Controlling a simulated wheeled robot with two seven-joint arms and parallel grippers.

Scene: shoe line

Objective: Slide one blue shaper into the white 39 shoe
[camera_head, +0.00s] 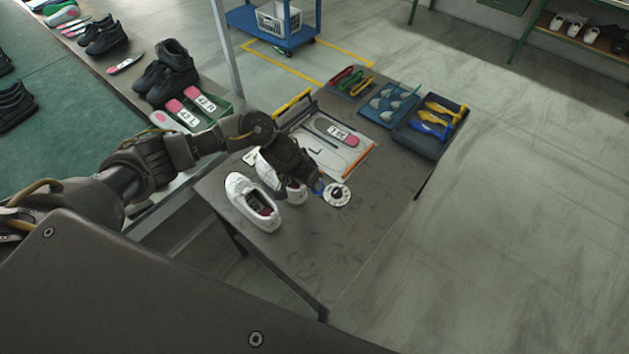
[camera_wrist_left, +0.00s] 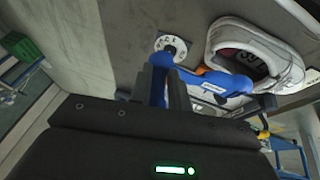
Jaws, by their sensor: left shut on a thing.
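My left gripper (camera_head: 310,180) is low over the table beside the white shoes. In the left wrist view its fingers (camera_wrist_left: 172,92) are shut on a blue shaper (camera_wrist_left: 208,82), which points right toward a white shoe (camera_wrist_left: 225,42). The shaper overlaps the near side of that shoe in this view; I cannot tell whether they touch. A dark number shows inside the shoe, hard to read. In the head view, one white shoe (camera_head: 243,190) stands open to the left, and the other white shoe (camera_head: 297,194) is mostly hidden by my gripper. My right gripper is not seen.
A white round dial (camera_head: 336,194) lies right of the gripper. Behind are a white board (camera_head: 352,166) with an insole, a dark tray (camera_head: 417,144) of yellow and blue shapers, and a blue tray (camera_head: 377,117). The table's front right part is clear.

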